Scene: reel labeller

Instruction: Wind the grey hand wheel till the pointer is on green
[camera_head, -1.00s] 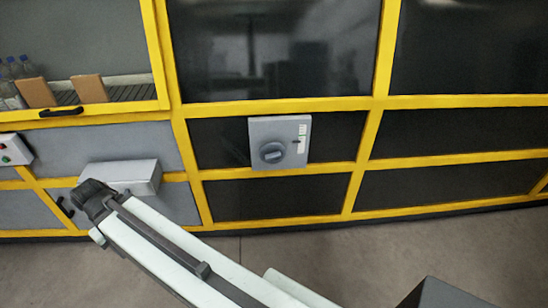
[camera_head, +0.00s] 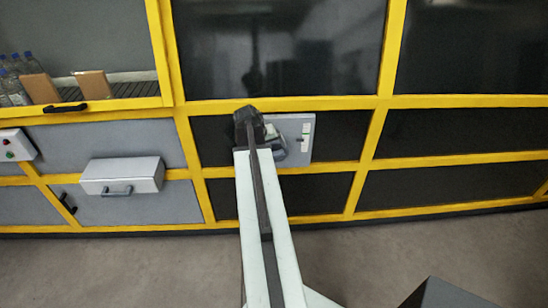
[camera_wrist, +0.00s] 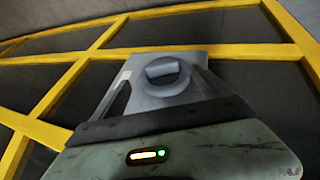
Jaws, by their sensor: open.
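The grey hand wheel (camera_wrist: 163,68) is a round knob with a raised grip bar, on a light grey box (camera_head: 304,126) fixed to the dark panel. In the head view my gripper (camera_head: 262,129) is in front of the box's left part and hides much of the wheel. In the wrist view my gripper (camera_wrist: 163,82) is open, its two fingers apart to either side of the wheel; I cannot tell whether they touch it. A pale scale strip (camera_head: 306,134) is on the box's right side. The pointer's colour zone is too small to read.
Yellow frame bars (camera_head: 280,104) cross the machine front around the box. To the left are a grey handled box (camera_head: 121,173), a button box (camera_head: 14,145) and a window with cartons (camera_head: 92,84) and bottles. Open floor (camera_head: 400,245) lies in front.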

